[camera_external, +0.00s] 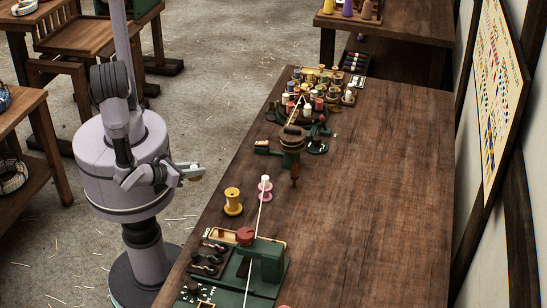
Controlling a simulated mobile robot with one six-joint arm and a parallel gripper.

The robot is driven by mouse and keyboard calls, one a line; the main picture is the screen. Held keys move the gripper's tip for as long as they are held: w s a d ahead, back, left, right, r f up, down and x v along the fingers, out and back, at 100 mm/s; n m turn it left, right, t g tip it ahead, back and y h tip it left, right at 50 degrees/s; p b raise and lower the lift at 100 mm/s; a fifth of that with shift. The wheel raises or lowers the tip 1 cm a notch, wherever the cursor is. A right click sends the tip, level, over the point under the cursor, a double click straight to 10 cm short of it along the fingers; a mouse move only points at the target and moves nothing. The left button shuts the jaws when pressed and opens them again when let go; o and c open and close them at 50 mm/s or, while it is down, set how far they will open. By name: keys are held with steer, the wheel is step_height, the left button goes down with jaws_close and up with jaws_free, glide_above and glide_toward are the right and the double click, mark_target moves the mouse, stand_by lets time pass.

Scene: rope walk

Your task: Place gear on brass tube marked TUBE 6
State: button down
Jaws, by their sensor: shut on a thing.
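My gripper (194,172) is at the end of my arm, left of the long wooden table's near-left edge and apart from everything on the table. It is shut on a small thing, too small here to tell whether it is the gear. I cannot pick out a brass tube marked TUBE 6; no such marking is readable at this size. A green machine with a red knob (245,236) stands at the front of the table. A green and brown device with a round top (291,138) stands farther back.
A yellow spool (233,203) and a pink spool (265,190) stand on the long table (370,190). A pale cord runs past the pink spool to the green machine. Many coloured spools (318,90) crowd the far end. The table's right side is clear.

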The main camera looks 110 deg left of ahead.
steer(key=s+a, duration=0.2)
steer(key=s, duration=0.2)
steer(key=b, duration=0.3)
glide_above(233, 191)
steer(key=shift+s+f+n+g, duration=0.15)
steer(key=shift+f+n+g, duration=0.25)
steer(key=f+b, duration=0.1)
steer(key=f, duration=0.2)
steer(key=shift+w+d+f+b, duration=0.1)
steer(key=shift+w+f+b, duration=0.1)
steer(key=shift+f+b, duration=0.15)
steer(key=shift+r, duration=0.15)
steer(key=shift+f, duration=0.2)
steer(key=c, duration=1.2)
jaws_free()
steer(key=shift+r, duration=0.1)
steer(key=shift+c, duration=0.2)
steer(key=shift+r, duration=0.1)
